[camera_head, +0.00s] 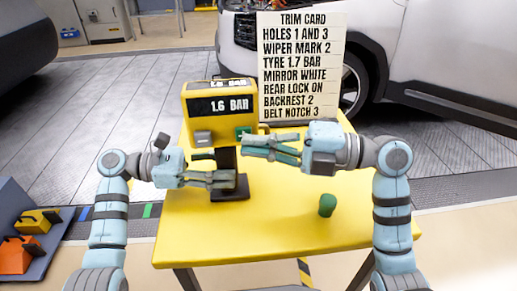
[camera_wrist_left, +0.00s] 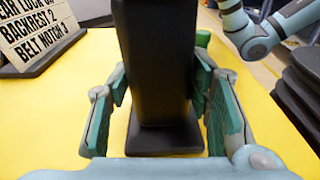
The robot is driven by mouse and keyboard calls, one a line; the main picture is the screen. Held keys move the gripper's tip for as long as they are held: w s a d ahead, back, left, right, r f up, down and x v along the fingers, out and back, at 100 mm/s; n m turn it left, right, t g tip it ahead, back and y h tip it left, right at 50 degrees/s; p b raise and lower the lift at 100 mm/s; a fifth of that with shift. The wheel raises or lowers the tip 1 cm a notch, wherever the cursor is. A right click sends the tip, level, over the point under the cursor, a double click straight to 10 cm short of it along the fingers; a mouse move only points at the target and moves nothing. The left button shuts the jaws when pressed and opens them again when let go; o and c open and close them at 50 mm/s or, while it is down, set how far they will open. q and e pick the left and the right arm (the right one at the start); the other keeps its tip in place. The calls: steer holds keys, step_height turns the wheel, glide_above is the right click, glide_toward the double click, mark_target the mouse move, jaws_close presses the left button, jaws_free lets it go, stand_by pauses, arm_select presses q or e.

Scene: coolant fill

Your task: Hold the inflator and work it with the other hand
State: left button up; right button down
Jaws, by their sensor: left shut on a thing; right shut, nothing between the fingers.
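The inflator (camera_head: 219,88) is a yellow box on a black post (camera_wrist_left: 155,60) with a flat black base (camera_head: 230,194), upright on the yellow table. Its display (camera_head: 229,105) reads 1.6 BAR. Below the display are a grey button (camera_head: 203,137) and a green button (camera_head: 243,132). My left gripper (camera_head: 228,179) is shut on the post, with a finger on each side in the left wrist view. My right gripper (camera_head: 246,147) is shut and empty, its tips close to the green button. I cannot tell whether they touch it.
A small green object (camera_head: 327,205) sits on the yellow table (camera_head: 270,225), right of the inflator. The table front is clear. A white car (camera_head: 425,60) stands behind.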

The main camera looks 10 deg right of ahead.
arm_select(q)
steer(key=shift+s+f, duration=0.1)
stand_by(0.7)
steer(key=shift+d, duration=0.1)
arm_select(e)
steer(key=s+d, duration=0.6)
steer(key=d, duration=0.3)
steer(key=shift+s+d, duration=0.2)
steer(key=shift+d, duration=0.15)
stand_by(1.3)
arm_select(q)
steer(key=o, duration=1.1)
steer(key=shift+c, duration=0.2)
